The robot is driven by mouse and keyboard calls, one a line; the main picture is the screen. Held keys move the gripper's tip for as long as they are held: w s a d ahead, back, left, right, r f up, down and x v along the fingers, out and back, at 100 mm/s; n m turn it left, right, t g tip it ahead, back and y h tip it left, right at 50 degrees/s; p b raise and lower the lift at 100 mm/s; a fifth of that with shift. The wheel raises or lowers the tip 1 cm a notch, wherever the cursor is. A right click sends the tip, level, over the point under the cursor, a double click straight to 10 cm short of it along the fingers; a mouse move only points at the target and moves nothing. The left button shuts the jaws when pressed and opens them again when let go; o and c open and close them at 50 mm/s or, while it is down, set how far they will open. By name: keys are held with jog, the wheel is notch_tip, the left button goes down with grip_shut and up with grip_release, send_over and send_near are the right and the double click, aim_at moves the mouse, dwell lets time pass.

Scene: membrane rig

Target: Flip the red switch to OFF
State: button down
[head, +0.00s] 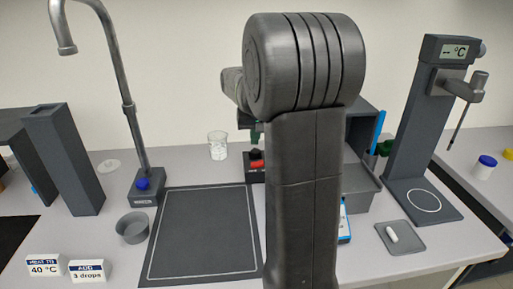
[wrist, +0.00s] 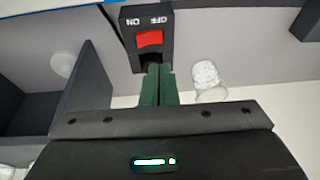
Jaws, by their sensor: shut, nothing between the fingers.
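The red switch (wrist: 149,38) sits on a small dark box (wrist: 128,42) in the wrist view. Its upside-down labels read OFF on the right and ON on the left; I cannot tell which way the rocker is tipped. In the head view the red switch (head: 257,164) shows just left of my arm. My gripper (wrist: 156,70) is shut and empty, its green fingers pointing at the near edge of the switch box, below the rocker in the wrist view. Contact cannot be told. In the head view my gripper (head: 256,154) is small and partly hidden by my arm.
A glass beaker (head: 218,146) stands left of the switch; it also shows in the wrist view (wrist: 208,80). A dark mat (head: 204,235) lies in front. A tap (head: 128,110) stands left. A grey bin (head: 358,188) and a thermometer stand (head: 408,130) are right.

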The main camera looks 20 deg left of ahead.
jog(key=shift+s+a+r, duration=0.1)
jog(key=shift+s+r, duration=0.15)
jog(key=shift+r, duration=0.5)
jog(key=shift+s+a+r, duration=0.1)
jog(key=shift+s+r, duration=0.2)
jog(key=shift+r, duration=0.45)
jog(key=shift+s+r, duration=0.25)
jog(key=shift+r, duration=0.5)
jog(key=w+f, duration=0.1)
jog(key=f, duration=0.2)
jog(key=w+f, duration=0.1)
jog(key=f, duration=0.2)
jog(key=w+f, duration=0.1)
jog(key=f, duration=0.2)
jog(key=shift+w+d+f, duration=0.35)
jog(key=shift+w+b, duration=0.1)
jog(key=shift+b, duration=0.65)
jog(key=shift+d+r+y+b, duration=0.25)
jog(key=shift+y+b, duration=0.25)
jog(key=shift+b, duration=0.3)
jog(key=v, duration=0.7)
jog(key=shift+w+f, duration=0.1)
